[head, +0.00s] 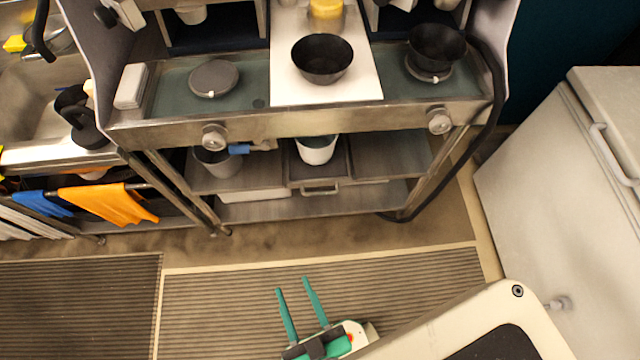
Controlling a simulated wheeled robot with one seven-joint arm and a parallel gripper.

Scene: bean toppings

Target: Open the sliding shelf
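The sliding shelf (304,170) is a grey metal tray on the middle level below the stove counter. Its small bar handle (320,190) is on the front edge, and the shelf looks about flush with the level around it. A white pot (317,152) stands on it, towards the back. My gripper (292,284) is low in the picture, over the ribbed floor mat. Its two teal fingers are spread apart with nothing between them. They point up the picture towards the handle and are clear of it.
The metal stove stand (290,122) has a front edge with two knobs above the shelf. A black bowl (322,59) sits on the counter. A white chest (560,200) stands at the right, and a sink (30,110) at the left. The ribbed mat (400,272) is clear.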

